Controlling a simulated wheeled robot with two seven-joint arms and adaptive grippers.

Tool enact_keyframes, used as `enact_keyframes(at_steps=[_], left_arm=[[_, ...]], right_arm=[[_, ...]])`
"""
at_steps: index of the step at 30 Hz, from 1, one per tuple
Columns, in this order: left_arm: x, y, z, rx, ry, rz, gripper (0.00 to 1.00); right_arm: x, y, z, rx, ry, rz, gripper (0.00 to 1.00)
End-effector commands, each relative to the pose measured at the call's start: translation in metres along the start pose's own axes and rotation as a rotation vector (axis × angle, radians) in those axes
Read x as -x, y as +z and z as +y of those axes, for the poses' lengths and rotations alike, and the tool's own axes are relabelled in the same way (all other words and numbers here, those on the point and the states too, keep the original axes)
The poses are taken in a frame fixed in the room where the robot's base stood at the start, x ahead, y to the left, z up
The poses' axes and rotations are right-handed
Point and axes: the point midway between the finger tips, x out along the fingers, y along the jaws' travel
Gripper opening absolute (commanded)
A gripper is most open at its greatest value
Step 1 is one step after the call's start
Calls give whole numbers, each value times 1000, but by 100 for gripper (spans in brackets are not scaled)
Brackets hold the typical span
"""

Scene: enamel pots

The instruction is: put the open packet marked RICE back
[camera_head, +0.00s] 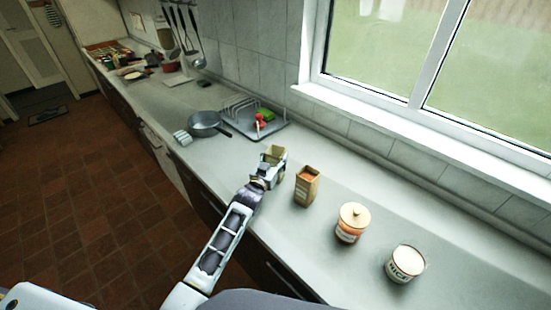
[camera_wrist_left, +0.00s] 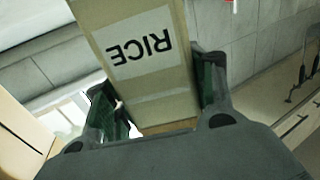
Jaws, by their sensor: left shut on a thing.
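The open packet marked RICE (camera_head: 274,153) is a tan cardboard box, held above the counter in the head view. Its white RICE label reads upside down in the left wrist view, where the packet (camera_wrist_left: 146,85) fills the middle. My left gripper (camera_head: 270,168) is shut on it, with a finger on each side of the packet in the left wrist view. A pale enamel pot marked RICE (camera_head: 404,264) stands without a lid at the near right of the counter, white at its mouth. My right gripper is not in view.
A second open brown packet (camera_head: 306,187) stands right of my left gripper. A lidded orange-and-cream pot (camera_head: 350,224) stands between it and the RICE pot. A pan (camera_head: 206,122) and a wire rack (camera_head: 252,117) lie farther back. The counter's right end is clear.

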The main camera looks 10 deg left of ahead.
Motion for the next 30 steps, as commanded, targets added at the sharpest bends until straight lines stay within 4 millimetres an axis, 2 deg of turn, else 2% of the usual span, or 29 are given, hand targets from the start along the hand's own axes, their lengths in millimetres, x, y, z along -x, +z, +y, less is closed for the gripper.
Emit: enact_keyframes(at_steps=[9, 10, 14, 30], left_arm=[[0, 2, 0, 0, 0, 2, 12], [0, 3, 0, 0, 0, -1, 59], [0, 3, 0, 0, 0, -1, 76], [2, 0, 0, -1, 0, -1, 77]], right_arm=[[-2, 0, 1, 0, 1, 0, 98], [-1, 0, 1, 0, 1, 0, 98], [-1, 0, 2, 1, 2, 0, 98], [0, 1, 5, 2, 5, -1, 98]])
